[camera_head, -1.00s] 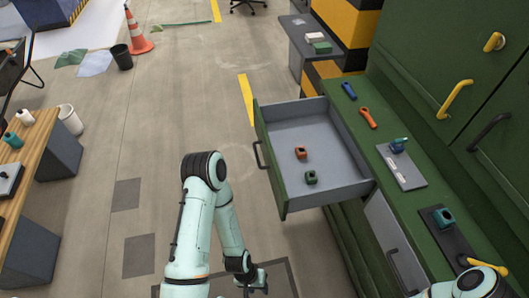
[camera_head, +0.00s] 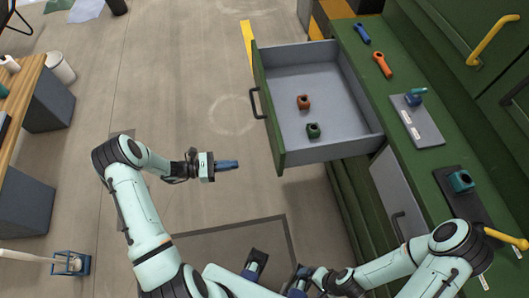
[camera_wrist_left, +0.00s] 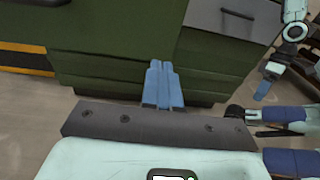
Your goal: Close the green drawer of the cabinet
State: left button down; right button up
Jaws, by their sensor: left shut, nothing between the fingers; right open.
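The green drawer (camera_head: 264,120) is pulled well out of the green cabinet (camera_head: 372,100). It has a dark handle (camera_head: 257,102) on its front and a grey inside. My left gripper (camera_head: 232,165) is shut and empty, in front of the drawer's near corner and apart from it. In the left wrist view its closed blue fingers (camera_wrist_left: 163,84) point toward the green front (camera_wrist_left: 110,35). My right gripper (camera_head: 316,277) is low near my base, away from the drawer; its fingers are small and partly hidden in the head view.
An orange-brown item (camera_head: 304,102) and a green item (camera_head: 313,130) lie inside the drawer. Tools lie on the cabinet top. A wooden bench (camera_head: 22,90) stands at left; floor between is clear.

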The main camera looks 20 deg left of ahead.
pick_arm(q)
jog(key=a+r+t, duration=0.1)
jog(key=p, duration=0.1)
send_near(275, 151)
jog(key=x, duration=0.6)
jog(key=shift+w+d+f, duration=0.25)
jog(key=shift+d, duration=0.05)
